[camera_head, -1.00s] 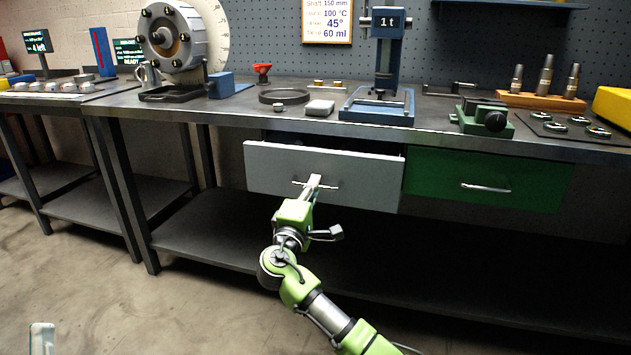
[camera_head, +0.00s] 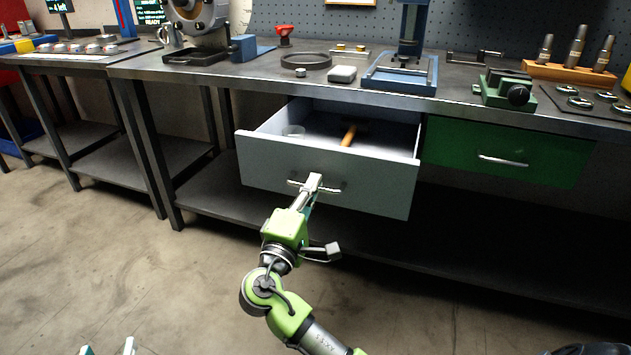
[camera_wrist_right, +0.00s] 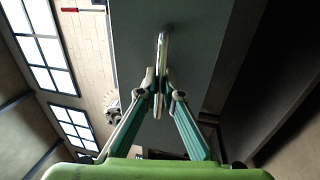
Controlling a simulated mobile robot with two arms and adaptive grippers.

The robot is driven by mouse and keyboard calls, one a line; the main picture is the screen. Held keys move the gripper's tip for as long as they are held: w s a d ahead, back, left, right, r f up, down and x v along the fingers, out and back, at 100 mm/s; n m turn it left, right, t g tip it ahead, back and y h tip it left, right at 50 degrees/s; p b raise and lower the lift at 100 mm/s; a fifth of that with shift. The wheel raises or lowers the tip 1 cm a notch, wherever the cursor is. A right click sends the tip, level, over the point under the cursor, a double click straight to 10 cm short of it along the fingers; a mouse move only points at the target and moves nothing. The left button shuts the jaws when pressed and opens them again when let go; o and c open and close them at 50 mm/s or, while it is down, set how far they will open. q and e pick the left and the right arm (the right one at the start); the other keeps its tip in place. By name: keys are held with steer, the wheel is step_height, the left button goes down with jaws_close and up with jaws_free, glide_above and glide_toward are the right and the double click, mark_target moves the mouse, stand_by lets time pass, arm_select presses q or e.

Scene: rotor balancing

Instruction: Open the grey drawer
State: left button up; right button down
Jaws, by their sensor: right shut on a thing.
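The grey drawer (camera_head: 320,182) is pulled out from under the bench, with its inside showing. My right gripper (camera_head: 313,181) is shut on the drawer's metal handle (camera_head: 335,190), at the middle of its front. In the right wrist view the fingers (camera_wrist_right: 160,82) close around the bar handle (camera_wrist_right: 163,50), against the grey drawer front (camera_wrist_right: 190,50). Inside the drawer lie an orange-handled tool (camera_head: 348,136) with a dark head and a pale round item (camera_head: 294,131). Only the fingertips of my left gripper (camera_head: 108,349) show at the bottom left edge; they are apart, with nothing seen between them.
A closed green drawer (camera_head: 505,152) sits right of the grey one. The bench top (camera_head: 230,76) above holds a rotor machine (camera_head: 195,20), a blue press (camera_head: 400,72), a dark ring (camera_head: 306,61) and a green vise (camera_head: 505,90). The floor in front (camera_head: 150,270) is clear.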

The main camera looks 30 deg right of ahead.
steer(key=c, duration=2.5)
jaws_free()
steer(key=v, duration=1.2)
steer(key=shift+f, duration=0.15)
